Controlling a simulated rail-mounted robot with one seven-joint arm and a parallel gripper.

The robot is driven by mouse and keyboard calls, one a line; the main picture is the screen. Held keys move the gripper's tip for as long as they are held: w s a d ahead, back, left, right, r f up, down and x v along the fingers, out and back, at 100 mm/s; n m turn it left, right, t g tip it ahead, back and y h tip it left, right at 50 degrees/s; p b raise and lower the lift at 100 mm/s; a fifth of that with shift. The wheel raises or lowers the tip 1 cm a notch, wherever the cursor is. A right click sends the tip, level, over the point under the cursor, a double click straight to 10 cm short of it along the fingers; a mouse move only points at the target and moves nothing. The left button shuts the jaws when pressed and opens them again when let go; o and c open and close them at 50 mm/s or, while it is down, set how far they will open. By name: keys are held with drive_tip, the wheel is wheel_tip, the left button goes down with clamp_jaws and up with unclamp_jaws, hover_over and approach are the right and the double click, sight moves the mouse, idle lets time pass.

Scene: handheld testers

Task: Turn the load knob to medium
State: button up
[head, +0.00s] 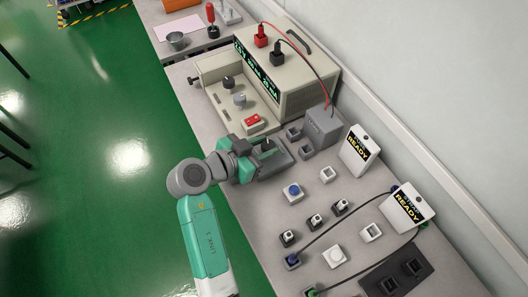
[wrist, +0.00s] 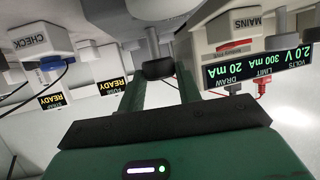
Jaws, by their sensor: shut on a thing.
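My gripper (head: 262,150) is over a low grey unit (head: 279,166) near the bench's front edge. In the wrist view, which is upside down, the two green fingers (wrist: 158,88) close around a dark round knob (wrist: 158,68), one on each side. In the head view the knob shows as a small dark top (head: 267,146) at the fingertips. I take it for the load knob; its label and pointer are not readable, so I cannot tell its setting.
A beige bench supply (head: 318,85) stands behind with two knobs, a red switch (head: 252,120) and red and black plugs. Its display (wrist: 258,67) reads 2.0 V, 300 mA, 20 mA. Two READY signs (head: 357,150) and several small switch boxes stand to the right; cables cross there.

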drive_tip(key=shift+f+m+g+h+b, duration=0.15)
drive_tip(key=shift+m+g+h+b, duration=0.2)
drive_tip(key=shift+m+g, duration=0.2)
drive_tip(key=shift+g, duration=0.25)
drive_tip(key=o, duration=1)
drive_tip(key=shift+a, duration=0.1)
drive_tip(key=p+v, duration=0.2)
drive_tip(key=v, duration=0.5)
drive_tip(key=shift+s+a, duration=0.15)
drive_tip(key=shift+a, duration=0.15)
